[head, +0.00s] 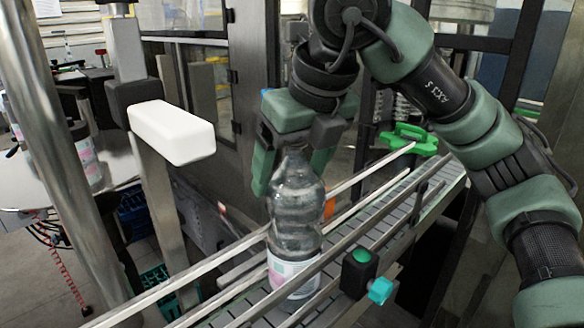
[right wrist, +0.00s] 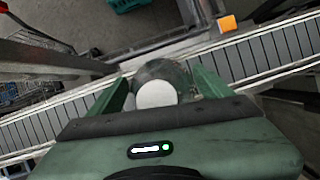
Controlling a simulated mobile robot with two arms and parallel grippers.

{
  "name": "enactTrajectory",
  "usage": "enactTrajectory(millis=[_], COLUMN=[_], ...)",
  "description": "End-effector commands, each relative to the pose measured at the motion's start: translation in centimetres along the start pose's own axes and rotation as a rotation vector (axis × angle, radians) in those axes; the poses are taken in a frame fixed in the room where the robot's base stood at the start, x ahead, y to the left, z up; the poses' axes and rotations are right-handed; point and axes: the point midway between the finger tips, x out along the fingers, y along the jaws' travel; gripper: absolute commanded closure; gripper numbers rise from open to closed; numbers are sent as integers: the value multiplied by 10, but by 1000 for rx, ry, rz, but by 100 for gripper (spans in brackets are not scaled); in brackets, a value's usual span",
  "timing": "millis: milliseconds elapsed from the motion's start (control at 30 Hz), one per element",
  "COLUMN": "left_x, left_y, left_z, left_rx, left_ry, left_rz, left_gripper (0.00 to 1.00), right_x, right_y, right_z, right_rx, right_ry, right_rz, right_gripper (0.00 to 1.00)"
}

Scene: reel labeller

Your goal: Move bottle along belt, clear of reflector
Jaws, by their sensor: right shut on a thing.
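A clear plastic bottle (head: 297,215) with a white and pink label stands upright on the conveyor belt (head: 262,293), between its metal guide rails. My right gripper (head: 292,172) is shut on the bottle near its top, with one finger on each side. In the right wrist view the bottle's white cap (right wrist: 157,94) shows between the green fingers. A dark sensor box with a green top (head: 360,270) sits on the near rail, just right of the bottle. An orange block, possibly the reflector (head: 329,209), is behind the bottle at the far rail; it also shows in the right wrist view (right wrist: 227,23). My left gripper is not in view.
A white box-shaped unit (head: 172,131) on a post stands left of the belt. Metal rails (head: 190,276) run along both sides. The belt right of the bottle looks clear.

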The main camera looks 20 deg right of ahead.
Motion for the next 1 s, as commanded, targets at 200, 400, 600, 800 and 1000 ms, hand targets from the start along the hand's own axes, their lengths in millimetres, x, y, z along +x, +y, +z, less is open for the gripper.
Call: enactTrajectory(millis=[200, 400, 600, 800, 1000], left_x=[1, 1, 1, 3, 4], left_y=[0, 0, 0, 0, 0], left_z=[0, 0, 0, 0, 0], left_rx=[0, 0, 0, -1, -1], left_ry=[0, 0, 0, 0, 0], left_rz=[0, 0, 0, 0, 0], left_gripper=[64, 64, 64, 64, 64], right_x=[-1, 0, 0, -19, -52], right_y=[0, 0, 0, 0, 0], right_z=[1, 0, 0, 0, 0], right_rx=[2, 1, 1, 2, 2], right_ry=[-7, -4, -2, -6, -8], right_rz=[2, 2, 1, 0, -1], right_gripper=[93, 0, 0, 0, 0])
